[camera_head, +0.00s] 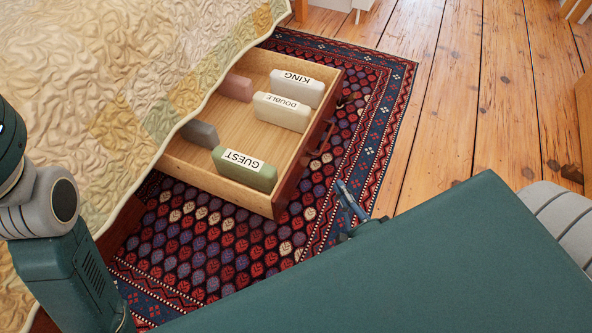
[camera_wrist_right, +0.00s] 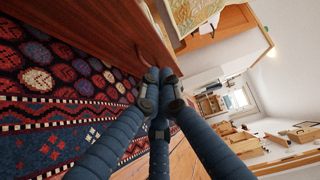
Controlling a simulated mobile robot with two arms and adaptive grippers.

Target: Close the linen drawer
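The linen drawer (camera_head: 285,188) is pulled out from under the bed in the head view, its dark red-brown front facing lower right. A dark handle (camera_head: 325,137) is on that front. Inside stand folded linen packs, including KING (camera_head: 297,92), DOUBLE (camera_head: 281,115) and GUEST (camera_head: 243,173). My right gripper (camera_head: 346,193) is just outside the drawer front, mostly hidden by my arm. In the right wrist view its fingers (camera_wrist_right: 159,88) are drawn together, with nothing seen between them, close to the drawer front (camera_wrist_right: 100,25); contact is unclear. My left gripper is out of view.
The bed with a cream quilt (camera_head: 95,95) overhangs the drawer on the left. A red and navy patterned rug (camera_head: 210,245) lies under the drawer. Bare plank floor (camera_head: 470,110) is open to the right. Furniture legs (camera_head: 300,10) show at the top edge.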

